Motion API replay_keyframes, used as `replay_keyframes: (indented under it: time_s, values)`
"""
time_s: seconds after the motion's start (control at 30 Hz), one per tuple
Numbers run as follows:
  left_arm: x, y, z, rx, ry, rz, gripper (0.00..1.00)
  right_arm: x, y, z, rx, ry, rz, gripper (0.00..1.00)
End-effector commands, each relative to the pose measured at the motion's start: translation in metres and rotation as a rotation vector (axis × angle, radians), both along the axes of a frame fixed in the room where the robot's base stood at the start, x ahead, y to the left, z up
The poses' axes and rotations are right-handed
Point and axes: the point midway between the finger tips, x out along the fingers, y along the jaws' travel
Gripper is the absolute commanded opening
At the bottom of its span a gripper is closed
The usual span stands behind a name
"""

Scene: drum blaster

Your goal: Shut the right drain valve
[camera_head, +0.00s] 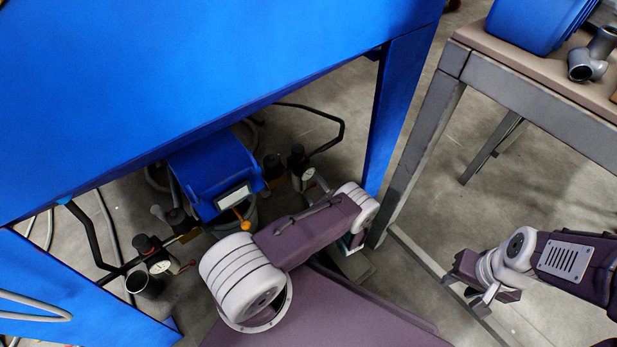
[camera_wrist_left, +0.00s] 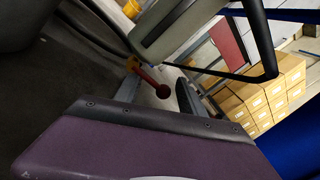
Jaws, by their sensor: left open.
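Under the blue machine, a lever with an orange ball (camera_head: 244,225) stands in front of a blue unit (camera_head: 212,172). I cannot tell for certain which valve this is. My left gripper (camera_wrist_left: 160,80) is open around this area, and I see no contact with the handle. In the head view, my left arm covers its fingers. My right gripper (camera_head: 486,288) is far right of the valves, over bare floor; its finger gap is unclear.
The blue machine frame (camera_head: 190,70) overhangs the valves, with a blue leg (camera_head: 398,100) at right. Gauges, black fittings and hoses crowd the unit. A grey-legged table (camera_head: 540,95) stands at right. Stacked cartons (camera_wrist_left: 265,95) show in the wrist view.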

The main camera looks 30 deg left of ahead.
Motion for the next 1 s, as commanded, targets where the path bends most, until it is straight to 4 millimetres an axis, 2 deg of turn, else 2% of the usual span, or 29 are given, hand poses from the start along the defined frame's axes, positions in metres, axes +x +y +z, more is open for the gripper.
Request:
replay_keyframes:
  time_s: [0.03, 0.1, 0.4, 0.53, 1.0]
  values:
    - [-0.005, -0.009, 0.005, 0.001, 0.001, -0.006, 0.47, 0.0, 0.0, 0.011, 0.0, 0.0, 0.0, 0.39]
    - [-0.012, -0.02, 0.005, 0.0, 0.001, -0.005, 0.47, 0.0, 0.0, 0.017, 0.0, 0.0, 0.0, 0.39]
    - [-0.034, -0.054, 0.0, 0.002, 0.0, -0.001, 0.47, 0.0, 0.0, 0.03, 0.0, 0.0, 0.0, 0.39]
    - [-0.038, -0.059, -0.002, 0.001, -0.001, 0.001, 0.47, 0.0, 0.0, 0.031, 0.0, 0.0, 0.0, 0.39]
    - [-0.038, -0.059, -0.002, 0.001, -0.001, 0.002, 0.47, 0.0, 0.0, 0.031, 0.0, 0.0, 0.0, 0.39]
